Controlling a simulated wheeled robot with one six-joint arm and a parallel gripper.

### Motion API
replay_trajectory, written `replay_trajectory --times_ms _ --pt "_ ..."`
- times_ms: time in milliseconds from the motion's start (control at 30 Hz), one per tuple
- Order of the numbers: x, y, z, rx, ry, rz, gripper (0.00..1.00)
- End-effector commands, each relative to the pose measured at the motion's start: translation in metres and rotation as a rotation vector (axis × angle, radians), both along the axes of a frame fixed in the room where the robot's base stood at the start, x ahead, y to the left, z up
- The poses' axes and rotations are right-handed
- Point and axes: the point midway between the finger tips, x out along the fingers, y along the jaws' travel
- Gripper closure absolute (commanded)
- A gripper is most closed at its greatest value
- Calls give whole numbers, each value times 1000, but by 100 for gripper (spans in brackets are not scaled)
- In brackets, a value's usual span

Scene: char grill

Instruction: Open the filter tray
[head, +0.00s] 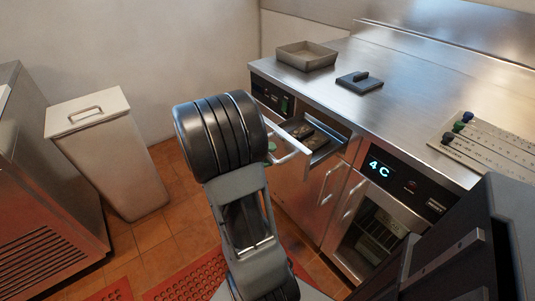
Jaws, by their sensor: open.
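The filter tray is most likely the metal drawer (342,137) below the steel counter. It stands partly pulled out, with dark items inside. A pale bar handle (292,143) runs along its front. My arm's thick black joint and grey links fill the middle of the head view, just left of the drawer, and cover its left end. My gripper's fingers do not show; they may be hidden behind the arm. I cannot tell whether anything touches the handle.
A shallow grey pan (306,56) and a dark handled press (360,80) sit on the counter (420,80). Below are a cabinet with a lit "4C" display (379,169) and door handles. A white lidded bin (110,155) and a steel unit (45,170) stand left.

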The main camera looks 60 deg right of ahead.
Motion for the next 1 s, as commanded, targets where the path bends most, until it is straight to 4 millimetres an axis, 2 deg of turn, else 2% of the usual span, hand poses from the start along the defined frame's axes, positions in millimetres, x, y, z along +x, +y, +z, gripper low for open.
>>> replay_trajectory --times_ms 167,633,800,1000 --pt "13 13 4 0 0 5 56" --pt "73 79 20 0 0 4 56" --pt "86 92 23 -1 -1 1 56" --pt "91 99 25 0 0 0 56"
